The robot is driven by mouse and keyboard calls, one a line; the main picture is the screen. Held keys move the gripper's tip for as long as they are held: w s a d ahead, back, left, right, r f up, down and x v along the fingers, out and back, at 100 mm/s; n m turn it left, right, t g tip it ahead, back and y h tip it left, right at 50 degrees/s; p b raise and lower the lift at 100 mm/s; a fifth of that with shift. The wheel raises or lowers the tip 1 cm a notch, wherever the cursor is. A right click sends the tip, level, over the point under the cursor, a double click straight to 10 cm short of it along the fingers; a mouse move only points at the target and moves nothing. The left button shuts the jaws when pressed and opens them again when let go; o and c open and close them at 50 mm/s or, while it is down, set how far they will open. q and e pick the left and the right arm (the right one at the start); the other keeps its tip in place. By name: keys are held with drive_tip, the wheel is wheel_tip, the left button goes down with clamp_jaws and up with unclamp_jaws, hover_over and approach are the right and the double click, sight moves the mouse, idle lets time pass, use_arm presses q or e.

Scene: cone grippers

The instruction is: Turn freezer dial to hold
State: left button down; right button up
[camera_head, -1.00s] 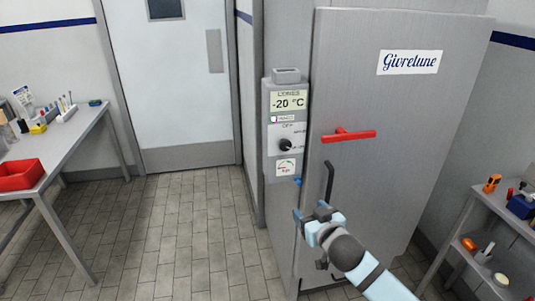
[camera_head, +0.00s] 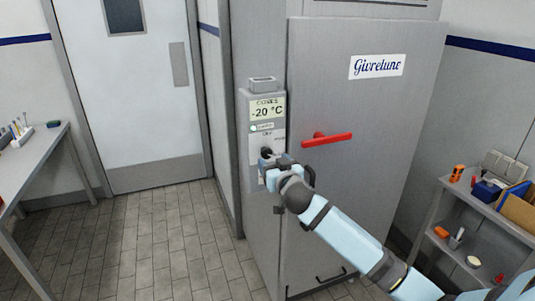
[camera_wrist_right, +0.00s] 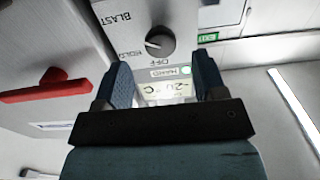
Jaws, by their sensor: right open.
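The freezer dial (camera_wrist_right: 160,43) is a dark round knob on the pale control panel (camera_wrist_right: 186,20). In the right wrist view the panel appears upside down, with OFF, HOLD and BLAST printed around the dial. A pale mark shows on the dial's left side; I cannot tell exactly which label it points to. My right gripper (camera_wrist_right: 165,72) is open and empty, its two dark fingers apart, with the dial just beyond the tips. In the head view the right gripper (camera_head: 268,164) is in front of the panel and partly hides the dial (camera_head: 265,152). My left gripper is not in view.
The freezer door (camera_head: 370,110) has a red handle (camera_head: 328,139) right of the panel. A display (camera_head: 266,108) reading -20 °C sits above the dial. A shelf unit (camera_head: 485,205) with small objects stands at right, a table (camera_head: 35,170) at left. The tiled floor between is clear.

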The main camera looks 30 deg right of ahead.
sight(268, 155)
drive_tip(key=x, duration=0.5)
drive_tip(key=shift+w, duration=0.1)
drive_tip(key=c, duration=0.9)
